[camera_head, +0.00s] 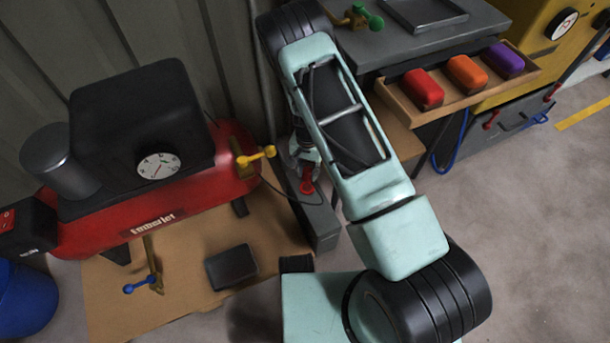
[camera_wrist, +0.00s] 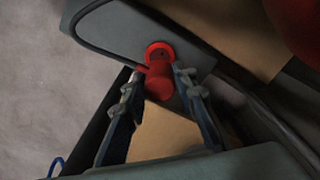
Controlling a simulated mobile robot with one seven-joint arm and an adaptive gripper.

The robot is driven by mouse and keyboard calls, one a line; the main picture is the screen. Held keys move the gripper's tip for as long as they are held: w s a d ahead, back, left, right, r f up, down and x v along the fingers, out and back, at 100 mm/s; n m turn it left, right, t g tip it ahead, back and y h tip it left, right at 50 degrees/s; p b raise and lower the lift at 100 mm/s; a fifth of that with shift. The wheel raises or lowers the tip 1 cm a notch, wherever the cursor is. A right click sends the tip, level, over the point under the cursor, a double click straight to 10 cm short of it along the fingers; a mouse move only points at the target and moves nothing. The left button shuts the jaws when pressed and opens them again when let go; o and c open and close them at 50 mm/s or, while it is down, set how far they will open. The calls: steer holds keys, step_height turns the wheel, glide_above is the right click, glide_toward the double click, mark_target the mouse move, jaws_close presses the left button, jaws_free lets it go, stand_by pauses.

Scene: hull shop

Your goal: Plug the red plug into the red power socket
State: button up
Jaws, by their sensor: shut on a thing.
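My gripper (camera_wrist: 159,78) is shut on the red plug (camera_wrist: 158,82), which sits between its two fingers in the wrist view. Just beyond the plug is the round red power socket (camera_wrist: 158,49), set in a grey surface. The plug overlaps the socket's near edge in the picture; part of the socket face still shows. I cannot tell whether the two touch. In the head view my gripper (camera_head: 305,165) points down beside the red compressor, above a long grey box (camera_head: 320,225). A red part shows at its tips; I cannot tell plug from socket there.
The red compressor (camera_head: 170,215) stands close left, with a yellow-handled valve (camera_head: 255,156) facing my gripper. A thin dark cable loops near the grey box. A wooden tray (camera_head: 450,100) with coloured blocks and a grey bench (camera_head: 430,40) are at right. Floor is clear at lower right.

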mark_target(307, 170)
steer(key=shift+f, duration=0.1)
steer(key=shift+f+b, duration=1.95)
steer(key=shift+f, duration=0.9)
steer(key=shift+f+b, duration=0.6)
steer(key=shift+b, duration=0.25)
stand_by(0.5)
steer(key=o, duration=1.1)
steer(key=shift+o, duration=0.2)
steer(key=shift+r, duration=0.1)
step_height(307, 170, up, 12)
steer(key=shift+f, duration=0.1)
